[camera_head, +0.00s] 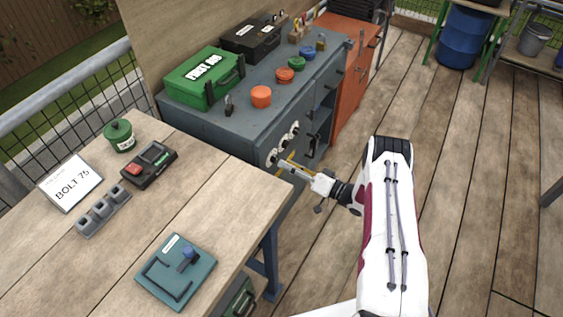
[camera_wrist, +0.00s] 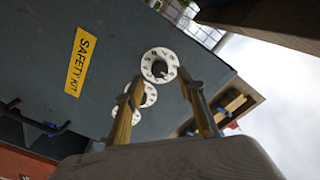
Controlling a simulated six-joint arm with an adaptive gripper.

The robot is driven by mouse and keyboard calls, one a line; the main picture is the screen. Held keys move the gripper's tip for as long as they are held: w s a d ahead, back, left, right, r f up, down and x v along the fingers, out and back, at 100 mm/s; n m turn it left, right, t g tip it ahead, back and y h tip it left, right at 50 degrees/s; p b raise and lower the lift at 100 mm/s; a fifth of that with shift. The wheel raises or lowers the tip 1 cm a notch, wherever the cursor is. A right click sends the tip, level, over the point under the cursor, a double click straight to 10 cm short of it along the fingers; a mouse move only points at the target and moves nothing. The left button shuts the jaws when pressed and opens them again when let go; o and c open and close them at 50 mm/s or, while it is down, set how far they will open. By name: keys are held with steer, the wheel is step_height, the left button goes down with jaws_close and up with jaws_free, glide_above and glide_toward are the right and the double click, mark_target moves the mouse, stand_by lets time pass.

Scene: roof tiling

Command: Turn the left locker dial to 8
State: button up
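Three white numbered dials with dark knobs sit in a row on the grey locker front (camera_head: 215,122). The left dial (camera_head: 271,158) is nearest the wooden table; it is the topmost dial (camera_wrist: 160,65) in the wrist view. Its digits show, but its exact setting is too small to tell. The middle dial (camera_wrist: 149,95) and right dial (camera_wrist: 124,117) are partly behind one finger. My gripper (camera_head: 286,163) is open at the locker front. In the wrist view the fingertips (camera_wrist: 161,80) lie either side of the left dial's knob. I cannot tell whether they touch it.
A yellow SAFETY KIT label (camera_wrist: 80,62) is on the locker face. The locker top holds a green first aid box (camera_head: 205,80), a black case (camera_head: 254,40) and coloured lids. The wooden table (camera_head: 215,190) stands close to my gripper's left.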

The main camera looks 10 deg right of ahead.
mark_target(274, 159)
steer(key=shift+x, duration=1.7)
jaws_close()
